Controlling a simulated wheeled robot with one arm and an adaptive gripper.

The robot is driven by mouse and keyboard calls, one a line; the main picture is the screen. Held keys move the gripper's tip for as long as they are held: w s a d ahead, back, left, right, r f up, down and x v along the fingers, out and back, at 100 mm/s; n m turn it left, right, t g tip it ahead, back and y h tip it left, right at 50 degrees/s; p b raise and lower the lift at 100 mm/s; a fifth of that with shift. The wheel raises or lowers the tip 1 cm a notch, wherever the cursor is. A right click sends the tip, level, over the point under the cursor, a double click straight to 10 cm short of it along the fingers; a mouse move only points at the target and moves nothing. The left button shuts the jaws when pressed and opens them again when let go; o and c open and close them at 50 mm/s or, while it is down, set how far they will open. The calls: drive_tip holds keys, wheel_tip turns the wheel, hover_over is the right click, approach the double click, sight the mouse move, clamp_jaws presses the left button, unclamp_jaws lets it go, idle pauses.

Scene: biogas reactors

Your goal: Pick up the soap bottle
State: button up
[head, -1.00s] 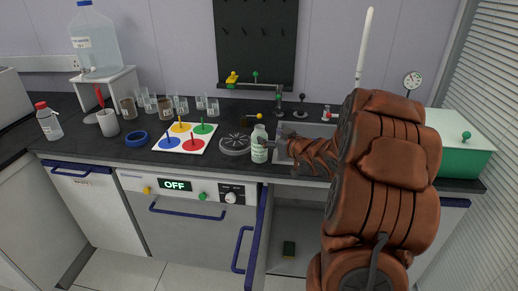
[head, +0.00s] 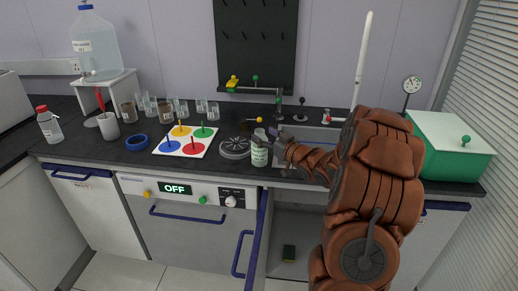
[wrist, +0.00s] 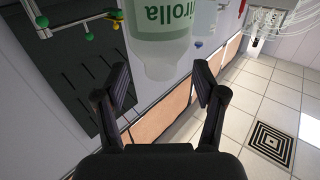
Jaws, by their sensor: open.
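The soap bottle (head: 259,150) is white with a green label. It stands upright at the front edge of the dark counter, left of the sink. In the wrist view the bottle (wrist: 160,35) is large at the top, with its narrow end close to the fingertips. My gripper (wrist: 162,85) is open, one finger to each side of that narrow end. I cannot tell whether either finger touches it. In the head view my gripper (head: 279,143) is just right of the bottle, partly hidden by my wrist.
A round grey grate (head: 235,146) sits close left of the bottle, beside a board with coloured circles (head: 187,140). The sink (head: 318,136) is behind my arm. A green box (head: 450,158) stands at the right. Beakers (head: 165,110) stand further left.

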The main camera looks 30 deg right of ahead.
drive_tip(key=shift+w+a, duration=0.2)
drive_tip(key=shift+w, duration=1.3)
drive_tip(key=shift+c, duration=0.2)
clamp_jaws()
